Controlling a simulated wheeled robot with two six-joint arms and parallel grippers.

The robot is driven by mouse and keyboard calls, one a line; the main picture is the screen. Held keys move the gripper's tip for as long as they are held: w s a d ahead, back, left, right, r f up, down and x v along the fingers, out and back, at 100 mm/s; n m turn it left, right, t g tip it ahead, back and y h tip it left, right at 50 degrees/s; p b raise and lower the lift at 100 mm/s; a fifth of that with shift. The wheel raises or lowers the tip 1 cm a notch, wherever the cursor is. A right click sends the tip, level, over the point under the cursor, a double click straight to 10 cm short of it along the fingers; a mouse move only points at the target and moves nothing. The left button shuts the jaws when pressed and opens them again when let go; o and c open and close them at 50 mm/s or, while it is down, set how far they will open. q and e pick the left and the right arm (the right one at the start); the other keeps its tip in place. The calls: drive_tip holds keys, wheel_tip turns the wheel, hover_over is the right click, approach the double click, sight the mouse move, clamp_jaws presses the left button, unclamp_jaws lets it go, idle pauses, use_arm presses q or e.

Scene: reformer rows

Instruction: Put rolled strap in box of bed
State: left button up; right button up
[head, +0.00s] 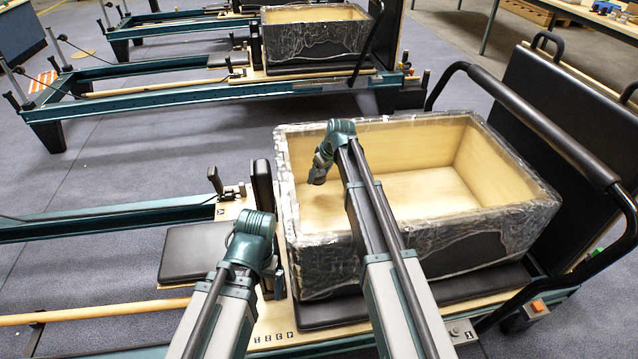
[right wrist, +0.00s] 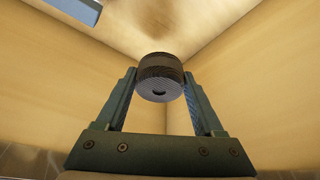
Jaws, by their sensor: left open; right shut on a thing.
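The rolled strap (right wrist: 160,78) is a dark ribbed roll with a paler, spiral-marked end. My right gripper (right wrist: 159,76) is shut on it, with one finger on each side. In the head view my right gripper (head: 322,165) is over the inside of the box (head: 400,245), near its left wall. The box has a pale wooden inside and a dark, shiny wrapped outside, and it stands on the near bed. The pale walls and a corner fill the right wrist view. My left gripper (head: 250,250) is outside the box to its left, open, its fingers mostly hidden.
A black curved bar (head: 540,120) and a black upright panel (head: 560,100) stand right of the box. A black pad (head: 195,252) and upright shoulder rest are to its left. Another bed with a similar box (head: 315,45) is behind.

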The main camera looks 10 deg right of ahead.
sight(319, 182)
drive_tip(key=shift+f+b, duration=1.75)
drive_tip(key=shift+f, duration=0.05)
drive_tip(key=shift+f+b, duration=0.5)
drive_tip(key=shift+b, duration=0.05)
drive_tip(key=shift+f, duration=0.1)
drive_tip(key=o, duration=1.4)
